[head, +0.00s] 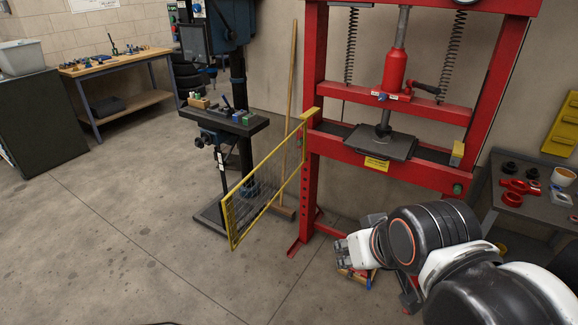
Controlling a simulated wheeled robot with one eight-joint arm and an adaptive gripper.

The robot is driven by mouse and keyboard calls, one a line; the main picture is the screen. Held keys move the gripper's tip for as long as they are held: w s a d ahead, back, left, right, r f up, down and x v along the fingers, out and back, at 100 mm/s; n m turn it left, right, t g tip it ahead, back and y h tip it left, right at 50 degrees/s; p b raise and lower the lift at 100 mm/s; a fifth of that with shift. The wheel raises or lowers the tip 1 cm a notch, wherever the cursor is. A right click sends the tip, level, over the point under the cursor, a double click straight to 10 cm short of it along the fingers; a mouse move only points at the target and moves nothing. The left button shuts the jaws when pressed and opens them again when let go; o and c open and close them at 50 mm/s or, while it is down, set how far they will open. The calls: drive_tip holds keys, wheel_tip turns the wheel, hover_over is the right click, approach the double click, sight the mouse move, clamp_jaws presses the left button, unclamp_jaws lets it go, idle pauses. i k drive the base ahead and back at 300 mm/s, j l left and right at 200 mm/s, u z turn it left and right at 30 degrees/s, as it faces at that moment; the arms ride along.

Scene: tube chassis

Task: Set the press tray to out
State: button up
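The red press (312,150) stands right of centre. A dark flat plate (372,140) lies on its crossbeam under the ram, with a yellow label below its front edge. I cannot tell whether this plate is the press tray or how far out it sits. A small group of yellow, blue and red items (356,279) shows low beneath my arm, mostly hidden by it; what holds them is unclear. My gripper (342,249) is in front of the press's lower part, below the plate and apart from it. Its fingers are too small to read.
A yellow-framed mesh guard (262,185) swings out from the press's left post. A drill press (238,125) and a broom (290,100) stand behind it. A dark side table (520,207) with parts is at the right. The floor at left and front is clear.

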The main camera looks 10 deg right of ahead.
sight(399, 148)
drive_tip(key=i+j+z, duration=0.5)
drive_tip(key=z, duration=0.25)
drive_tip(key=i+j, duration=0.15)
drive_tip(key=j, duration=0.2)
drive_tip(key=i+j, duration=0.15)
drive_tip(key=j, duration=0.2)
drive_tip(key=i+j+z, duration=0.1)
drive_tip(key=j, duration=0.2)
drive_tip(key=i+j, duration=0.2)
drive_tip(key=j, duration=0.15)
drive_tip(key=i+j+z, duration=0.1)
drive_tip(key=j, duration=0.25)
